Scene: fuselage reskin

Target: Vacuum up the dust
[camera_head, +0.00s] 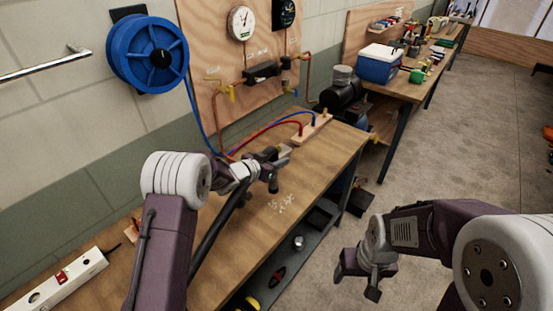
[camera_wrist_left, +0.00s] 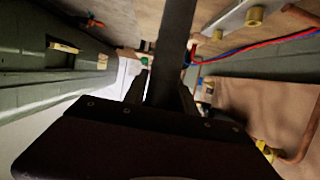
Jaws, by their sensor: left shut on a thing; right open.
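A patch of pale dust specks (camera_head: 281,203) lies on the wooden bench top. My left gripper (camera_head: 268,165) is above the bench, up and left of the dust, and is shut on a dark vacuum tube. In the left wrist view the dark tube (camera_wrist_left: 178,45) runs up between the fingers (camera_wrist_left: 162,92). My right gripper (camera_head: 362,276) is open and empty over the floor, right of the bench.
The bench top (camera_head: 325,160) is clear around the dust. Red and blue hoses (camera_head: 275,130) run to a wooden block at its back. A blue reel (camera_head: 148,55) hangs on the wall. A lower shelf (camera_head: 265,276) holds small items.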

